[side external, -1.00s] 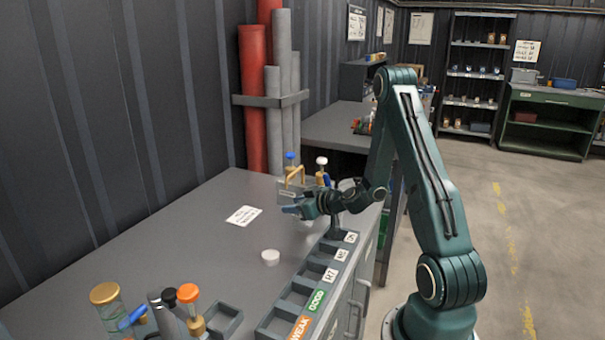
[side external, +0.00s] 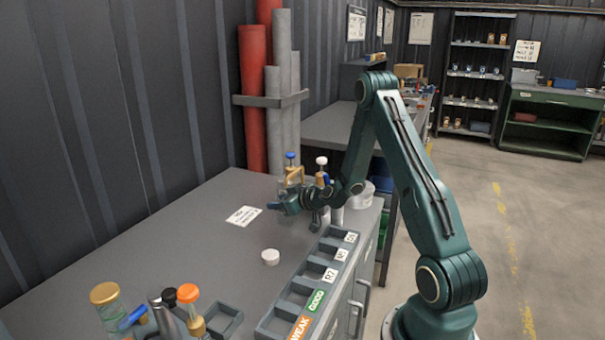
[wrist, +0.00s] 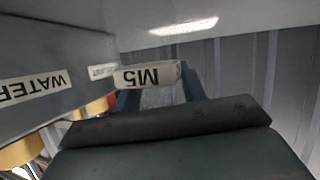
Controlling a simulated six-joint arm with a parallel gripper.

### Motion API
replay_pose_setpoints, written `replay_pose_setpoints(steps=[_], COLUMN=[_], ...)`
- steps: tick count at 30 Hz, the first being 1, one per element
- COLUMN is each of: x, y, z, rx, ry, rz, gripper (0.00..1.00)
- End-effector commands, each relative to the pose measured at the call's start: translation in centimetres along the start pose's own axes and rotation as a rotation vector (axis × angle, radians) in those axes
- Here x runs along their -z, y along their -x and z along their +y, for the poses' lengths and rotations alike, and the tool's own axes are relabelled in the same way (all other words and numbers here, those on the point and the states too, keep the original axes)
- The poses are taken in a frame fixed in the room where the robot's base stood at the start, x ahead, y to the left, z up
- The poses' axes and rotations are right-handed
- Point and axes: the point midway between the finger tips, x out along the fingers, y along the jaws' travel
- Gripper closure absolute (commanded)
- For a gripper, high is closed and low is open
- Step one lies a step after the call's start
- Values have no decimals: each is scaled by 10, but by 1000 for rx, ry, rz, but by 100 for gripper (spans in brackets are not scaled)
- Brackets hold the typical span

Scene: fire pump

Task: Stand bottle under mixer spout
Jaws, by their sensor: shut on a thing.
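My gripper (side external: 277,205) is low over the far part of the bench, just in front of the mixer's brass-coloured pipework (side external: 295,174) with blue and white knobs. In the wrist view, a pale bottle labelled M5 (wrist: 148,76) sits between my fingers, its label upside down; I am shut on it. A grey box labelled WATER (wrist: 50,70) fills the left of that view beside the bottle, with brass parts under it. The spout tip and the bottle's base are hidden, so I cannot tell whether the bottle is under the spout or touching the bench.
A slotted tray (side external: 292,292) with labels runs along the bench's right edge. A white cap (side external: 270,257) and a paper sign (side external: 243,216) lie on the bench. Bottles with coloured caps (side external: 188,294) stand at the near left. A pale round container (side external: 362,195) is right of my wrist.

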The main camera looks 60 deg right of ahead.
Motion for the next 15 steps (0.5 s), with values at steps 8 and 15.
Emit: replay_pose_setpoints(steps=[8, 15], x=[-2, -4], y=[-1, -2], z=[0, 0], rx=[-1, -1], ry=[1, 0], rz=[4, 3], gripper=[98, 49])
